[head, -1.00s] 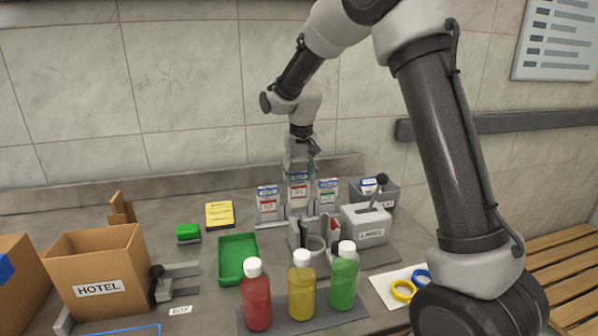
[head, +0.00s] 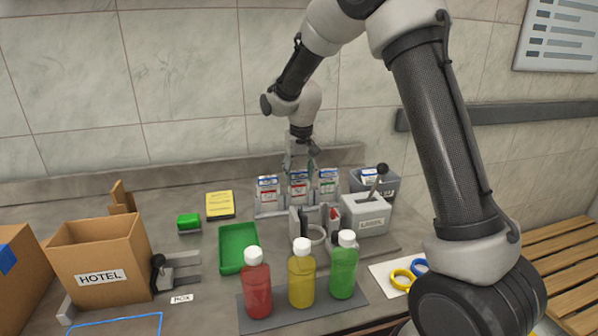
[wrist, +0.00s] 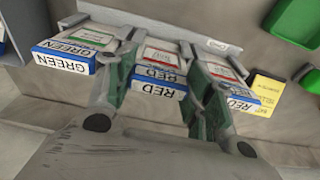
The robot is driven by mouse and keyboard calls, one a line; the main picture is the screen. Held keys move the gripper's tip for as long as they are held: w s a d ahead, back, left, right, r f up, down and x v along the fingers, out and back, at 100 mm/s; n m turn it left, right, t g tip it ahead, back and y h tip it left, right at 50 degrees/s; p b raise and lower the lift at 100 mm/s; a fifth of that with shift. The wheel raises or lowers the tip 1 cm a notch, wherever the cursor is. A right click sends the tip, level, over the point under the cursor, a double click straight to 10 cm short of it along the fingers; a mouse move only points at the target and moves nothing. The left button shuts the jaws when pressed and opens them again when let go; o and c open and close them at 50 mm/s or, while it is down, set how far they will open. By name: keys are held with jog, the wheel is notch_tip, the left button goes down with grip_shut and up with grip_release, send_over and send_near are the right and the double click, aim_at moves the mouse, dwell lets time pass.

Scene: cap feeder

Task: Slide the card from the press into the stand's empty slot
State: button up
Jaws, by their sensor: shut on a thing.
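The card (wrist: 160,72), a white box-like card with a blue edge reading RED, is between the fingers of my gripper (wrist: 160,95) in the wrist view. My gripper (head: 300,165) is shut on it from above, at the middle of the grey stand (head: 268,212). The held card's top is about level with its neighbours. A RED card (head: 267,190) stands on its left and a GREEN card (head: 328,184) on its right in the head view. The card's lower end is hidden, so its seating is unclear.
A grey bin (head: 385,188) stands behind the press. Red, yellow and green bottles (head: 301,280) stand nearer. A green tray (head: 238,248) and yellow pad (head: 220,206) lie to the left.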

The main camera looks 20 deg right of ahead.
dwell(0.3)
jog(key=o, duration=1)
jog(key=shift+c, duration=0.2)
jog(key=shift+c, duration=0.2)
jog(key=c, duration=0.3)
jog(key=shift+r, duration=5.45)
